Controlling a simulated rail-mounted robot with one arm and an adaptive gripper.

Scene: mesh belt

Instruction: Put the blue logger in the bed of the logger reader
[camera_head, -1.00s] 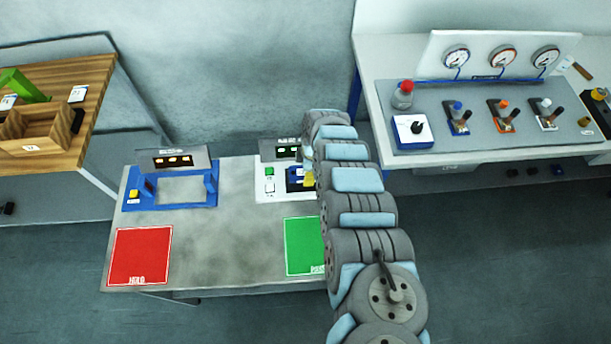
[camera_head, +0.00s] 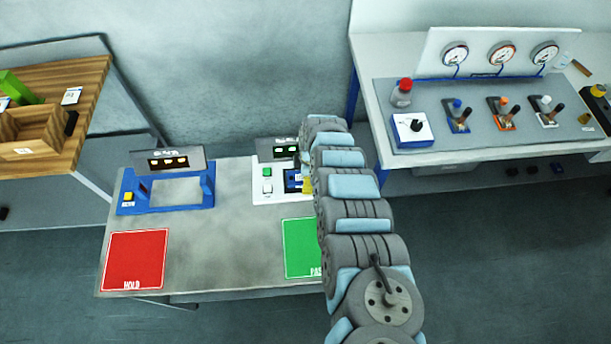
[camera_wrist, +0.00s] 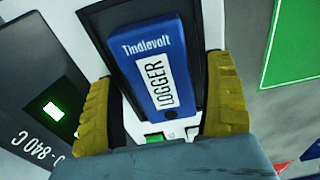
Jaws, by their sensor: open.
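In the head view, the logger (camera_head: 292,181) shows as a small blue patch at the right of the reader (camera_head: 262,190). My arm hides the reader's right edge. A yellow fingertip of my gripper (camera_head: 307,184) shows there.
A blue fixture (camera_head: 127,209) stands left on the same table. A red HOLD mat (camera_head: 135,260) and a green PASS mat (camera_head: 300,248) lie in front. The grey table middle (camera_head: 220,240) is clear. A bench with gauges and switches (camera_head: 480,115) stands at right.

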